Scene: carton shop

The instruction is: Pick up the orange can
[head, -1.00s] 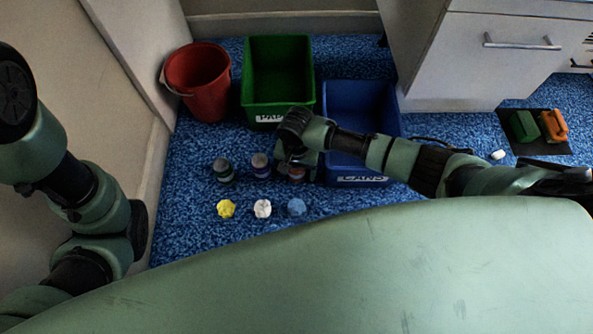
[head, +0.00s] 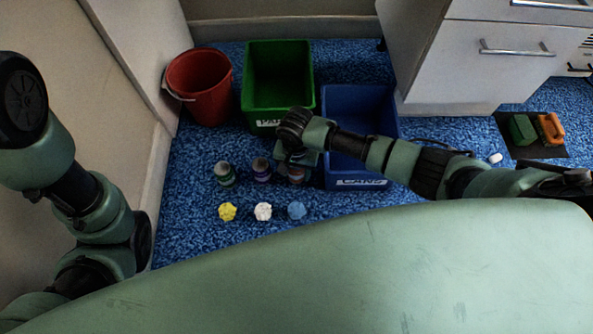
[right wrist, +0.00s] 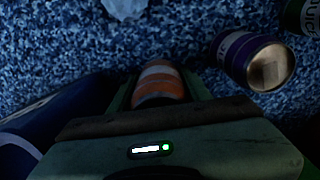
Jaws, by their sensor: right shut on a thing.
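The orange can (head: 296,175), orange with pale bands, stands on the blue carpet at the right end of a row of cans, partly hidden under my right gripper (head: 297,164). In the right wrist view the orange can (right wrist: 158,84) sits between the two fingers of my right gripper (right wrist: 160,88), which is shut on it. I cannot tell whether the can is clear of the floor. My left arm shows at the left of the head view, but its gripper is out of sight.
A purple can (head: 261,170) and a green can (head: 225,175) stand to the left. Yellow, white (head: 263,211) and blue paper balls lie in front. A blue bin (head: 356,183) is close on the right; a green bin (head: 279,125) and red bucket (head: 199,88) stand behind.

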